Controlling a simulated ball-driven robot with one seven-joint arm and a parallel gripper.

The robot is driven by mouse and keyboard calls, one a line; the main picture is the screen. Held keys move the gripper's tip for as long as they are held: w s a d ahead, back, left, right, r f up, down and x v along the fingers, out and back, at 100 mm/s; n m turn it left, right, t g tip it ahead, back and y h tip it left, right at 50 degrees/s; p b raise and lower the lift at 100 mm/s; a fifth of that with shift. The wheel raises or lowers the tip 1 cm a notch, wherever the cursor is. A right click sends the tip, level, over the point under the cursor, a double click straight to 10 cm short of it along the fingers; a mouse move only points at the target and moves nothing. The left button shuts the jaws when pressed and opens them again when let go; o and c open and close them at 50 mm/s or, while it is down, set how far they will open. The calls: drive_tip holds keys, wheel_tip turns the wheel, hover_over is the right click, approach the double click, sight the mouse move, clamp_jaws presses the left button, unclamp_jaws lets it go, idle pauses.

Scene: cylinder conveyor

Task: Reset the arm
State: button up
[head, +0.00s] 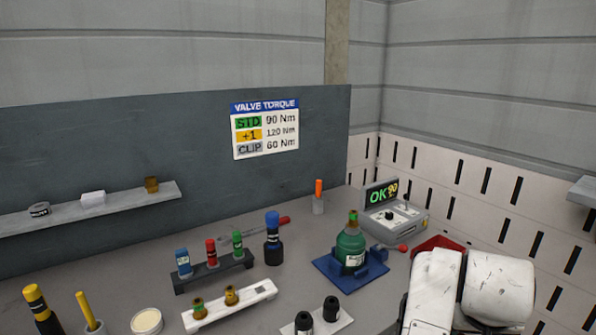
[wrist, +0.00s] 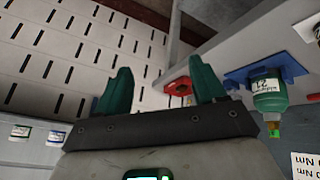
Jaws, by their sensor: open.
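My gripper (wrist: 161,86) shows in the wrist view with its two green fingers spread wide and nothing between them. In the head view only white links of my arm show at the lower right; the fingers are out of that view. A green bottle-shaped cylinder (head: 350,247) stands upright in a blue fixture (head: 330,268) on the bench. In the wrist view the same cylinder (wrist: 269,92) and fixture (wrist: 291,64) appear upside down at the right, apart from the fingers.
A tester reading OK 90 (head: 396,211) stands behind the fixture. A red bin (head: 432,244) is partly hidden by my arm. A dark rack (head: 213,271) holds blue, red and green pieces; a white rack (head: 255,293) is in front. A shelf (head: 110,205) hangs at the left.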

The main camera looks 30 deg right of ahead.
drive_tip(key=s+a+f+n+y, duration=0.2)
drive_tip(key=s+a+f+n, duration=0.2)
drive_tip(key=a+f, duration=0.5)
drive_tip(key=s+a+f+n+y, duration=0.3)
drive_tip(key=s+a+f+n, duration=0.2)
drive_tip(key=a+f, duration=0.5)
wheel_tip(320, 180, down, 4)
drive_tip(key=shift+s+a+f+g+y, duration=0.15)
drive_tip(key=shift+s+a+g+y, duration=0.15)
drive_tip(key=shift+g, duration=0.1)
